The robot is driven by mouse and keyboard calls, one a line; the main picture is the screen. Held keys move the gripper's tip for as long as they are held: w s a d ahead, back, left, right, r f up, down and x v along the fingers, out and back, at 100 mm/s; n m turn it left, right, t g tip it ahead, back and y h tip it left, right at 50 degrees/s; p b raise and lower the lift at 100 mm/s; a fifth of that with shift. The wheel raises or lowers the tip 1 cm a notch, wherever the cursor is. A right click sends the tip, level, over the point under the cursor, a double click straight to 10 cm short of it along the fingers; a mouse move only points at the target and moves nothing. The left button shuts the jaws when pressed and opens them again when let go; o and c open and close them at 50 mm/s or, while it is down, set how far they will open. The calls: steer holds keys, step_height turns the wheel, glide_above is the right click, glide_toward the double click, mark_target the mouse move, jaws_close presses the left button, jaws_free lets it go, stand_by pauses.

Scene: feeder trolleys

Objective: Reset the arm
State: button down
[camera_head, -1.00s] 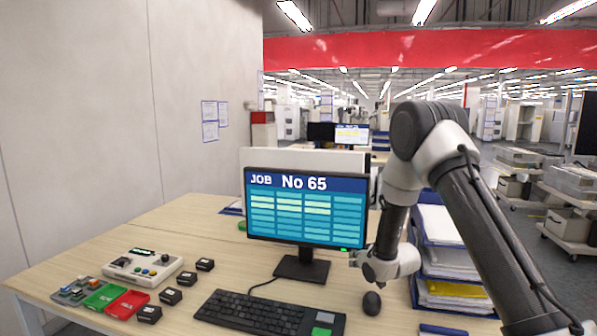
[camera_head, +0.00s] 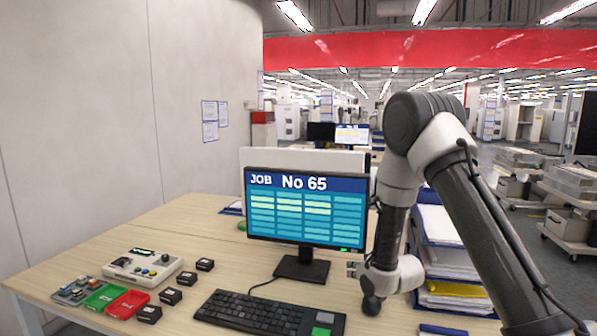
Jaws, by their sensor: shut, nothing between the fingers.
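My arm (camera_head: 440,150) comes in from the lower right, rises to a dark elbow joint and bends down over the right side of the desk. My gripper (camera_head: 354,268) is at the end of the wrist, just right of the monitor stand. Only its small fingertips show, pointing left, and they hold nothing that I can see. The wrist partly covers the dark mouse (camera_head: 371,306) on the desk.
A monitor (camera_head: 305,210) reading "JOB No 65" stands close to the gripper's left. A keyboard (camera_head: 262,315) lies in front. Stacked paper trays (camera_head: 450,255) are right behind the wrist. A control box (camera_head: 143,267), coloured trays (camera_head: 127,303) and several black blocks are at left.

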steer(key=shift+s, duration=0.2)
steer(key=s+d+r+g+h, duration=0.2)
steer(key=s+d+r, duration=0.45)
steer(key=r, duration=0.35)
steer(key=s+d+r+g+h, duration=0.1)
steer(key=s+d+r, duration=0.4)
steer(key=s+r, duration=0.45)
steer(key=s+d+r+g, duration=0.1)
steer(key=s+r, duration=0.1)
steer(key=s, duration=0.6)
steer(key=s+d+r+g, duration=0.1)
steer(key=s+r+g, duration=0.1)
steer(key=s, duration=0.6)
steer(key=s+d+r+m+g+h, duration=0.1)
steer(key=s+r, duration=0.1)
steer(key=s, duration=0.6)
steer(key=shift+s+d+r, duration=0.3)
steer(key=shift+s+r, duration=0.05)
steer(key=shift+s, duration=0.05)
